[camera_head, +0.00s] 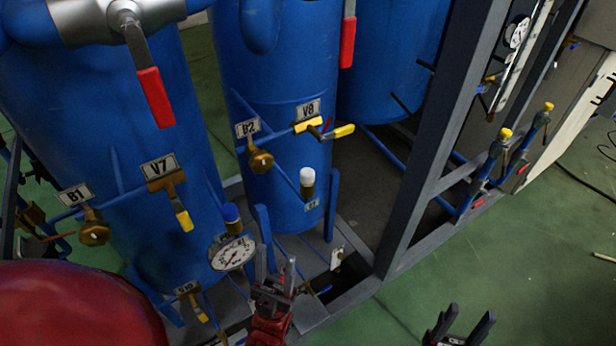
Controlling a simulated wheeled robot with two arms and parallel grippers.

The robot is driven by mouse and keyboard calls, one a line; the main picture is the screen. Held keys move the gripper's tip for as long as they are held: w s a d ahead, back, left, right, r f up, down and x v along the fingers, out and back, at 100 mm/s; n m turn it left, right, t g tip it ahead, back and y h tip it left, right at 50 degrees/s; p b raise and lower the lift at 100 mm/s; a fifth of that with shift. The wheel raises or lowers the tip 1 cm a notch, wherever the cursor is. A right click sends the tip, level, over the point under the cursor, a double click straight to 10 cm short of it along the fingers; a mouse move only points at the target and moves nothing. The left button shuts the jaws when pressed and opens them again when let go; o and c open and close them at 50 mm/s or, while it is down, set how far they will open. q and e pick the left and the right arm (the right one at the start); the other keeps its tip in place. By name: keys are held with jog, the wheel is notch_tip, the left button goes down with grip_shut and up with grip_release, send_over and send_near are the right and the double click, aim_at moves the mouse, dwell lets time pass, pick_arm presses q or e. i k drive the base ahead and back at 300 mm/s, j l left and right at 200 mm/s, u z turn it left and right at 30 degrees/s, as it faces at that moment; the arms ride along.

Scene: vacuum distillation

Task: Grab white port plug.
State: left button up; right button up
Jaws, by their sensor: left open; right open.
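The white port plug (307,176) is a white cap on top of a short upright brass fitting, at the end of a blue pipe on the front of the middle blue tank (285,90). My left gripper (276,264) is open and empty, with its fingers pointing up. It shows below and a little left of the plug, clear of it in the picture. My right gripper (470,313) is open and empty at the bottom right, far from the plug, over the green floor.
A blue-capped fitting (231,214) and a round gauge (233,254) are close to my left gripper. A yellow-handled valve (322,128) labelled V8 sits above the plug. A grey frame post (435,130) stands right of the tanks. Green floor (560,240) is open at right.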

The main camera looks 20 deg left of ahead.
aim_at(307, 175)
jog(key=k+j+u, duration=0.1)
jog(key=k+u, duration=0.2)
jog(key=k, duration=0.35)
jog(key=k+l+u, duration=0.1)
jog(key=k+u, duration=0.15)
jog(key=u, duration=0.2)
jog(key=k+u, duration=0.2)
jog(key=u, duration=0.2)
jog(key=k+j+u, duration=0.1)
jog(key=k+u, duration=0.15)
jog(key=u, duration=0.2)
jog(key=k+j, duration=0.15)
jog(key=i+l, duration=0.35)
